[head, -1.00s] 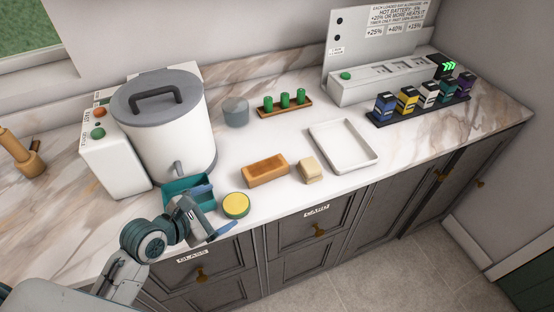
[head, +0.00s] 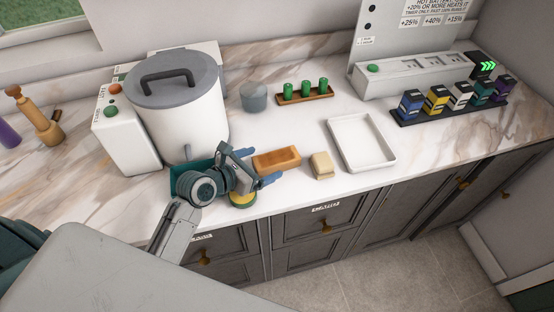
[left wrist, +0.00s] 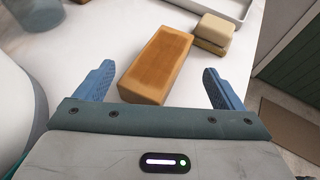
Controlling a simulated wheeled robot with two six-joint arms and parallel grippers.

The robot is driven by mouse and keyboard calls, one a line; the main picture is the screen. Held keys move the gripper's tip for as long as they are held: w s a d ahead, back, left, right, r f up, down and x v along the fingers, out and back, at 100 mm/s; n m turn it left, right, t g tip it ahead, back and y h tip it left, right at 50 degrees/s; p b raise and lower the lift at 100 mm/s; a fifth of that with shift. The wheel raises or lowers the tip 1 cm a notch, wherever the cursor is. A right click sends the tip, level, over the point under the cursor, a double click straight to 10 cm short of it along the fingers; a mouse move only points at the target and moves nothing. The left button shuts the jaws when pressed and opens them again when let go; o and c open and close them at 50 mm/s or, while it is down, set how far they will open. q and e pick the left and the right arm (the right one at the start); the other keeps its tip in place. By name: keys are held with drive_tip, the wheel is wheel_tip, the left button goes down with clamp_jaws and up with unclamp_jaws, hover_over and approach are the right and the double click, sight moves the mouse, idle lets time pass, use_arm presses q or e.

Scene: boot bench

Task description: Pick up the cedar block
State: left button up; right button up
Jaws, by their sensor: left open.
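The cedar block (head: 277,159) is an orange-brown rectangular block lying flat on the marble counter. It also shows in the left wrist view (left wrist: 158,62), where its near end lies between the two blue fingers and its far end reaches beyond them. My left gripper (head: 248,164) is open and empty at the near left end of the block, with a finger on either side. I cannot tell whether either finger touches it. In the head view the gripper hides part of the block's left end. My right gripper is not in view.
A small pale block (head: 321,165) stands right of the cedar block, before a white tray (head: 362,165). A yellow-topped round tin (head: 243,200) is partly hidden under my left gripper. A large white pot (head: 178,105) stands left. A rack of green cylinders (head: 305,96) is behind.

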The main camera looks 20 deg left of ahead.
sight(273, 159)
use_arm(q)
drive_tip(key=p+x, duration=0.1)
drive_tip(key=x, duration=0.3)
drive_tip(key=shift+w, duration=0.1)
drive_tip(key=c, duration=1.5)
